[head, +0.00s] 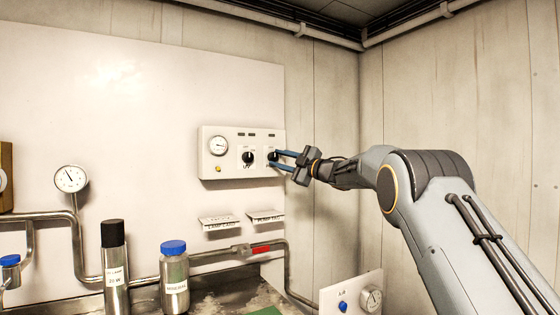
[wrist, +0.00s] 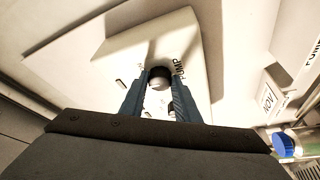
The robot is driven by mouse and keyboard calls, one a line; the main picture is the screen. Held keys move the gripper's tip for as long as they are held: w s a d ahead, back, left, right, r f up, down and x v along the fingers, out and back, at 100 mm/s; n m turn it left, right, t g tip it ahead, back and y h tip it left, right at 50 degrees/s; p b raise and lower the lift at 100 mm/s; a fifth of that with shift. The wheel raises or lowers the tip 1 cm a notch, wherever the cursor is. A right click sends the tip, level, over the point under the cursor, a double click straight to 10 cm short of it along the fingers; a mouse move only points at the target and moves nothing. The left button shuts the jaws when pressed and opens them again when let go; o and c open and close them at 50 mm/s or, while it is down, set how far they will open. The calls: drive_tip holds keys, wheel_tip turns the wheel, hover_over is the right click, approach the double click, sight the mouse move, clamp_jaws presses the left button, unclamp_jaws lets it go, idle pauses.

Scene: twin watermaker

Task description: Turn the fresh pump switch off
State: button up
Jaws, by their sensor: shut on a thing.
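The control panel (head: 210,170) is a white box on the back wall with a gauge and two black rotary knobs. The left knob (head: 248,157) stands free. My gripper (head: 277,159) is at the right knob, its blue fingers reaching in from the right. In the wrist view, the fingers of my gripper (wrist: 160,103) are on both sides of a round black knob (wrist: 160,77), shut on it. The word "PUMP" shows beside this knob; the rest of its label and its pointer are hidden or too small to read.
Below the panel are two small labelled shelves (head: 220,222). A blue-capped bottle (head: 174,280) and a black-capped cylinder (head: 114,270) stand lower left. A small box with a gauge (head: 352,297) is lower right.

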drive_tip(key=o, duration=1)
drive_tip(key=shift+o, duration=0.2)
drive_tip(key=b+v, duration=0.2)
drive_tip(key=v, duration=0.6)
drive_tip(key=shift+a, duration=0.1)
